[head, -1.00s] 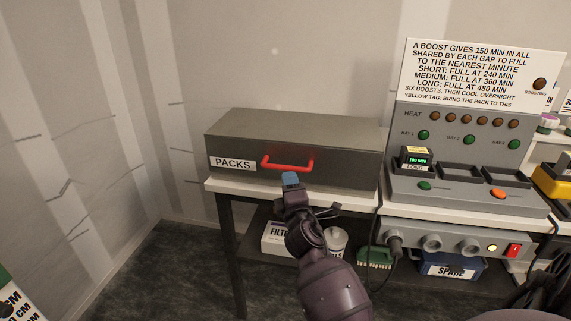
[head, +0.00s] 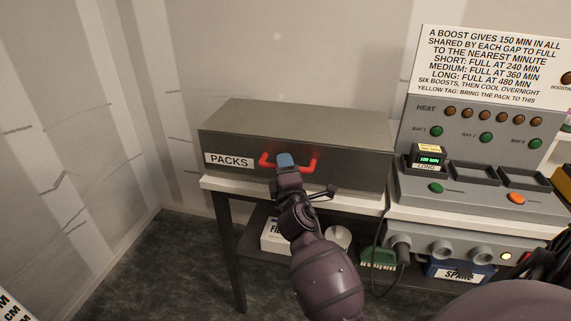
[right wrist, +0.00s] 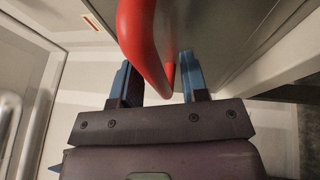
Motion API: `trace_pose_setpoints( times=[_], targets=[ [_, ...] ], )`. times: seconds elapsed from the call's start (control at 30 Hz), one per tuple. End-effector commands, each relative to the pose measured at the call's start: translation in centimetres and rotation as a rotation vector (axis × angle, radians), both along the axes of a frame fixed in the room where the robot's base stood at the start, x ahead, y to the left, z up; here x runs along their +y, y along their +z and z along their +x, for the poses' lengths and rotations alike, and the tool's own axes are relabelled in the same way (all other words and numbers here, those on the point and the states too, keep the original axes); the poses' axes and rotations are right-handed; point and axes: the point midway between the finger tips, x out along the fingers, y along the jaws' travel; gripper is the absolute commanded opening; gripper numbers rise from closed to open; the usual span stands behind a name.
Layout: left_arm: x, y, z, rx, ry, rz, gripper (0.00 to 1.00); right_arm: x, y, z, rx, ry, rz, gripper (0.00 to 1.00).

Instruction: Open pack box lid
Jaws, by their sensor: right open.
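The pack box (head: 350,165) is a grey box with a "PACKS" label, standing on the left part of the bench, its lid closed. Its red handle (head: 313,163) is on the front face. My right gripper (head: 286,162) is at the handle in the head view and covers its middle. In the right wrist view, the gripper (right wrist: 156,82) is open, with its blue fingers apart and the red handle (right wrist: 138,30) running between them. I cannot tell whether a finger touches the handle. My left gripper is not in view.
A charging station (head: 470,190) with bays, lights and a printed sign (head: 490,65) stands right of the box. A plug and cable (head: 402,250) hang at its front. The shelf below holds a white box (head: 275,237), a green brush (head: 378,258) and a blue bin (head: 458,272).

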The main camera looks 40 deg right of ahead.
Motion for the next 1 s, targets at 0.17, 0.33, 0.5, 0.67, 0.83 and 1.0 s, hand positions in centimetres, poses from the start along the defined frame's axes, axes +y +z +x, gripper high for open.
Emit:
trace_pose_setpoints(
  times=[0.17, 0.33, 0.5, 0.67, 0.83, 1.0],
  targets=[
    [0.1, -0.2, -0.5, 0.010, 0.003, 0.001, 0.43, 0.0, 0.0, 0.0, 0.000, 0.000, 0.000, 0.41],
    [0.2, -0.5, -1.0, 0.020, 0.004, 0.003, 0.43, 0.0, 0.0, 0.0, 0.000, 0.000, 0.000, 0.29],
    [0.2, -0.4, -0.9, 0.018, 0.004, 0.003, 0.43, 0.0, 0.0, 0.0, 0.000, 0.000, 0.000, 0.03],
    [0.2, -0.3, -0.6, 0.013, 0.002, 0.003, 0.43, 0.0, 0.0, 0.0, 0.000, 0.000, -0.001, 0.00],
    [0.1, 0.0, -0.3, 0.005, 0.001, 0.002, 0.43, 0.0, 0.2, 0.1, 0.000, 0.000, 0.001, 0.00],
    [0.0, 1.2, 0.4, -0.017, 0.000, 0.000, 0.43, 0.1, 1.2, 0.8, 0.011, 0.000, 0.014, 0.00]
  ],
)
